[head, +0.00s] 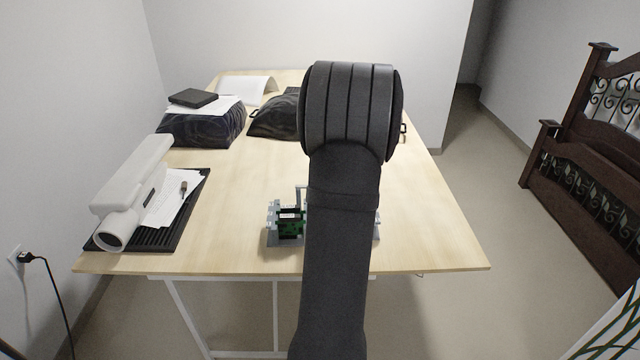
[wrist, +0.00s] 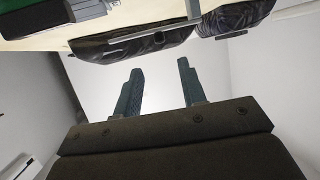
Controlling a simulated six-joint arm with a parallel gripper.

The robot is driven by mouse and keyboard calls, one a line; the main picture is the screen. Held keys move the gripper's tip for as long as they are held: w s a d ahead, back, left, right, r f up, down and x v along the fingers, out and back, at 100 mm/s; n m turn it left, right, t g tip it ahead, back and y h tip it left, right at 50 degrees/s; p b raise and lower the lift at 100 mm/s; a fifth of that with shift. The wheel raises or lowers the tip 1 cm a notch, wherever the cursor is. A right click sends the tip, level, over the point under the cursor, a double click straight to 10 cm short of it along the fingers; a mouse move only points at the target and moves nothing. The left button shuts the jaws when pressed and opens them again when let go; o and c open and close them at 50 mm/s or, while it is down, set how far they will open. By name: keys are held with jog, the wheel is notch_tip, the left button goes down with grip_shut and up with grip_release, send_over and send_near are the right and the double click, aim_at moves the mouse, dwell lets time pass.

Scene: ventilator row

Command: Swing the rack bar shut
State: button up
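The rack (head: 272,238) is a small grey frame holding green boards, near the front middle of the table. My arm hides its right part, and only a grey edge shows beyond. A thin grey upright piece (head: 301,190) rises at its back; I cannot tell if it is part of the bar. In the wrist view a long thin grey bar (wrist: 150,40) runs at a slant near the top, beside a green and dark block (wrist: 90,10). My gripper (wrist: 160,68) has its two fingers apart, with nothing between them. Its tips are apart from the bar in the picture. The head view hides my gripper.
On the wooden table (head: 230,180), a white device (head: 130,180) and papers lie on a black tray (head: 190,215) at left. Black bags (head: 200,128) stand at the back, one under papers and a dark flat case (head: 193,97). The table's right side is clear.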

jog(key=x, duration=0.9)
jog(key=shift+w+a, duration=0.1)
jog(key=shift+w, duration=0.05)
jog(key=shift+f, duration=0.1)
grip_shut()
